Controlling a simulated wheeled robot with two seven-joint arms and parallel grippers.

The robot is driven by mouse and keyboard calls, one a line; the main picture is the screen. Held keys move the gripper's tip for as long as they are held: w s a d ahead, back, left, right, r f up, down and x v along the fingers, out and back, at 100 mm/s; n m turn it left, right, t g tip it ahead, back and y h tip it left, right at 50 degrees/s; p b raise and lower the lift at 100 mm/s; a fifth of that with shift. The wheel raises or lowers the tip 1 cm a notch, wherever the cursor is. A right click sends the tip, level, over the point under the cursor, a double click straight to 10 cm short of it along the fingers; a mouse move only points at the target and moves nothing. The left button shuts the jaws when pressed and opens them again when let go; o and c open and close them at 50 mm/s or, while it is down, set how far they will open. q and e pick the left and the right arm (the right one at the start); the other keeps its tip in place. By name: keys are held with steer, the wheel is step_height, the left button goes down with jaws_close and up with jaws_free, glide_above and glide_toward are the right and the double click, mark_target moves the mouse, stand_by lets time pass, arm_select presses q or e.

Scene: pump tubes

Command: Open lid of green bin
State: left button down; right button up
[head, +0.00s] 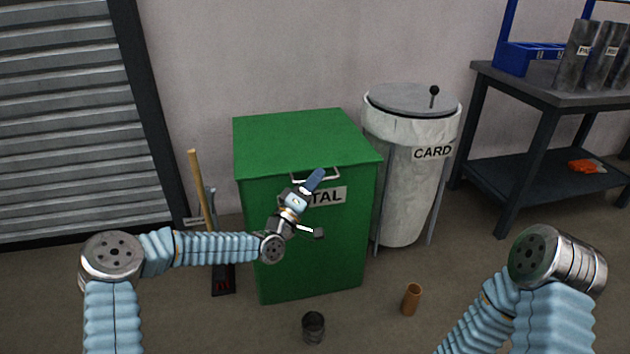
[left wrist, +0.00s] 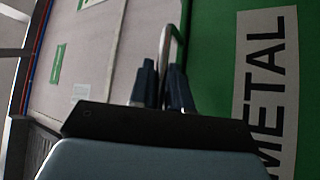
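The green bin (head: 305,245) stands against the wall with its flat green lid (head: 300,138) down. A pale bar handle (head: 330,178) is on the front edge of the lid, above a white METAL label (head: 328,196). The label also shows in the left wrist view (left wrist: 265,85). My left gripper (head: 315,178) is at the handle, in front of the bin. In the left wrist view its two dark blue fingers (left wrist: 162,85) are close together, with the handle bar (left wrist: 165,48) between them. My right gripper is out of view; only part of that arm shows.
A white CARD bin (head: 408,190) with a grey lid stands close to the right. A broom or similar long-handled tool (head: 201,190) leans at the left. A can (head: 313,327) and a brown tube (head: 411,299) stand on the floor in front. A dark workbench (head: 550,92) is at right.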

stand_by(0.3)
arm_select(q)
steer(key=w+a+r+n+y+p, duration=0.1)
steer(key=r+p, duration=0.3)
steer(key=r, duration=0.4)
steer(key=w+r+n+g+y+p, duration=0.1)
steer(key=w+r+p, duration=0.3)
steer(key=r, duration=0.5)
steer(key=w+a+r+n+p, duration=0.1)
steer(key=w+r+n+p, duration=0.1)
steer(key=r, duration=0.7)
steer(key=shift+w+a+r+g+y+p, duration=0.25)
steer(key=shift+w+a+g+y+p, duration=0.25)
steer(key=shift+p, duration=0.45)
steer(key=shift+d, duration=0.15)
